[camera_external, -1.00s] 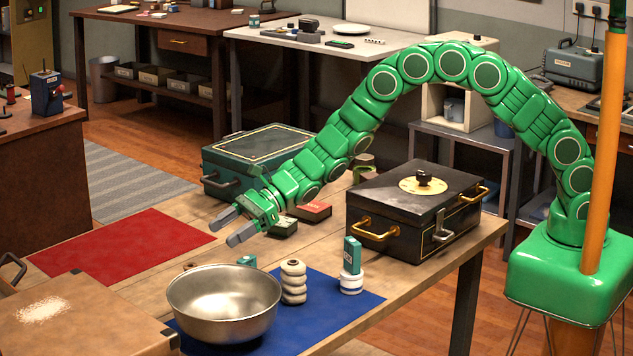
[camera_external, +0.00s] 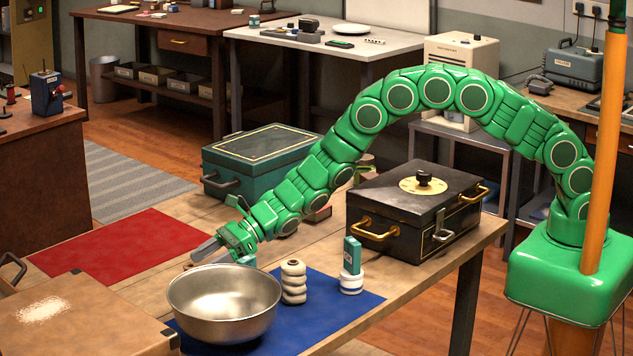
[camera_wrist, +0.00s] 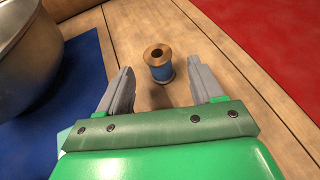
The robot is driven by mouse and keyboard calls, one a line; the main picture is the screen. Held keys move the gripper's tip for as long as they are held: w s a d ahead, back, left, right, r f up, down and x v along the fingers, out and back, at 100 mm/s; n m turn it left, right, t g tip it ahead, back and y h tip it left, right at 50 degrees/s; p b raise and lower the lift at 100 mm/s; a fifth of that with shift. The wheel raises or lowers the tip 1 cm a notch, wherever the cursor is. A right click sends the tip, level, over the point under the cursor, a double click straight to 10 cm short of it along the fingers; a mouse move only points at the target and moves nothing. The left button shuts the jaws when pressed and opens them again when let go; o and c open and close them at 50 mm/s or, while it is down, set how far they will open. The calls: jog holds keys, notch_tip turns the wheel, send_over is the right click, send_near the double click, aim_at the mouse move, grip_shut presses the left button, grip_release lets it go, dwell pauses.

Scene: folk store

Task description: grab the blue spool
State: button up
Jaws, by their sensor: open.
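The blue spool (camera_wrist: 159,66) stands upright on the wooden table in the wrist view, with a brown top and a dark hole in it. It sits just beyond my gripper (camera_wrist: 165,82), roughly midway between the two grey fingers, which are apart and empty. In the external view my gripper (camera_external: 203,250) is low over the table behind the metal bowl. I cannot make out the spool clearly there, as the gripper and bowl are in front of that spot.
A metal bowl (camera_external: 224,305) stands on a blue mat (camera_external: 345,304), with a stack of pale rings (camera_external: 293,281) and a teal block on a white roll (camera_external: 352,266) beside it. A black case (camera_external: 385,215) and a teal case (camera_external: 215,165) stand farther back. A red mat (camera_external: 120,245) lies left.

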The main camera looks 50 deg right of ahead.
aim_at(195, 265)
jog(key=shift+r+x, duration=0.15)
jog(key=shift+x, duration=1)
jog(key=shift+r+x, duration=0.15)
jog(key=shift+x, duration=1)
jog(key=shift+a, duration=0.15)
jog(key=shift+c, duration=0.3)
jog(key=shift+s, duration=0.1)
jog(key=c, duration=1)
jog(key=shift+r, duration=0.1)
